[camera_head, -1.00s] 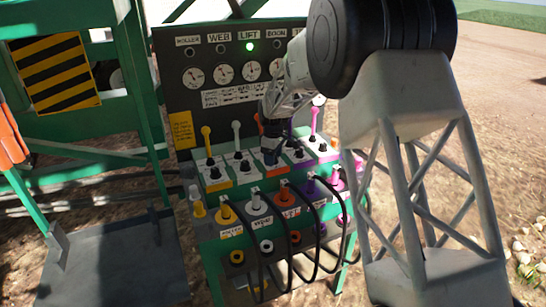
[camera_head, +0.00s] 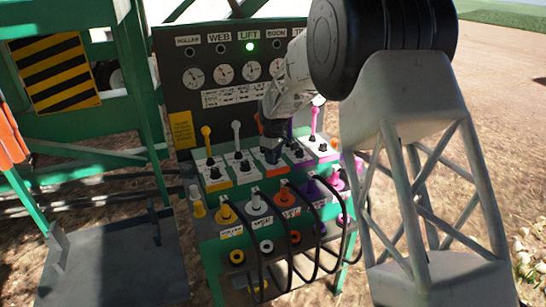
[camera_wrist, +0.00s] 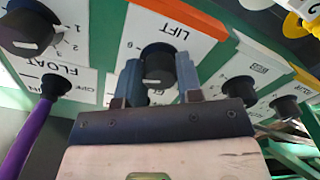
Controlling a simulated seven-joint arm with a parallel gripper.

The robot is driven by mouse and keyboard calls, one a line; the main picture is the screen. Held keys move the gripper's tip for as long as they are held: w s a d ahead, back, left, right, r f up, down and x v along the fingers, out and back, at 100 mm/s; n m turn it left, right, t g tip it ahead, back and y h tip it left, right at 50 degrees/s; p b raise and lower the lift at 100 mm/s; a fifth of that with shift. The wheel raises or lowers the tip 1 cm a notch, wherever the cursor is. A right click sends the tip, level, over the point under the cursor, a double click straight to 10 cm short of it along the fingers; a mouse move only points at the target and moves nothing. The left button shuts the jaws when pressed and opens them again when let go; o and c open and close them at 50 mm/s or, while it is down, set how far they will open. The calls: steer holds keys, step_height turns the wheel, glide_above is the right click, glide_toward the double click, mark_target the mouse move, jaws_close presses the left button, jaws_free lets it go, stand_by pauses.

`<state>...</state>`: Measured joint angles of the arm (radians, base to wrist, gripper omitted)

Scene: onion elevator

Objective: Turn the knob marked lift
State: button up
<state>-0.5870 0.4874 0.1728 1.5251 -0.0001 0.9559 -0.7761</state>
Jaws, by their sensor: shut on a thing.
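The black knob (camera_wrist: 158,64) marked LIFT stands on a white label plate with an orange edge in the wrist view. My gripper (camera_wrist: 158,72) has one finger on each side of this knob and is shut on it. In the head view my gripper (camera_head: 272,155) reaches down to the upper row of the green control panel (camera_head: 228,200). It hides most of the lift knob there. The green lamp under the LIFT sign (camera_head: 249,47) is lit.
Other black knobs (camera_wrist: 28,30) stand close on both sides. A purple lever (camera_wrist: 22,140) is at the left of the wrist view. Yellow (camera_head: 207,138) and white levers (camera_head: 237,132) rise beside my gripper. Black hoses (camera_head: 289,240) loop below the panel.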

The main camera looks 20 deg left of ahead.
steer(key=m, duration=0.6)
stand_by(0.5)
steer(key=o, duration=0.9)
steer(key=shift+o, duration=0.2)
steer(key=shift+r, duration=0.15)
steer(key=shift+r, duration=3.8)
